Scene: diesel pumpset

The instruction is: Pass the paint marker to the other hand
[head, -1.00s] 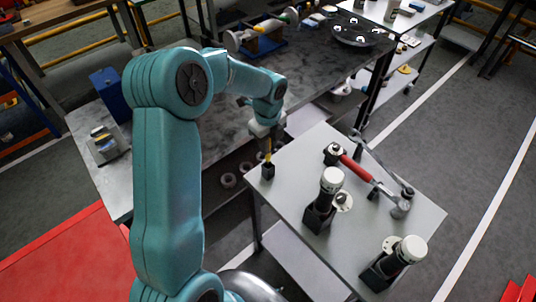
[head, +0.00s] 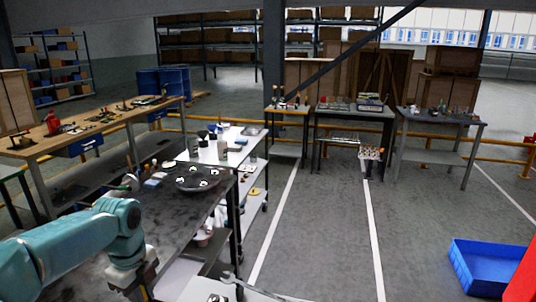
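My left arm comes in from the left. Its gripper (head: 140,284) points down at the lower left, over the dark workbench, close to the bottom edge of the head view. Its fingers are small and partly cut off, so I cannot tell whether they are open or shut. I cannot make out the paint marker clearly here; a thin orange-yellow sliver shows at the fingers, too small to name. My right gripper is not in view.
The dark workbench (head: 166,217) carries a round dark plate (head: 198,178). A white-topped table (head: 222,150) stands behind it. A wrench (head: 240,287) lies on a grey tabletop at the bottom edge. A blue crate (head: 483,268) sits at right. The central floor is open.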

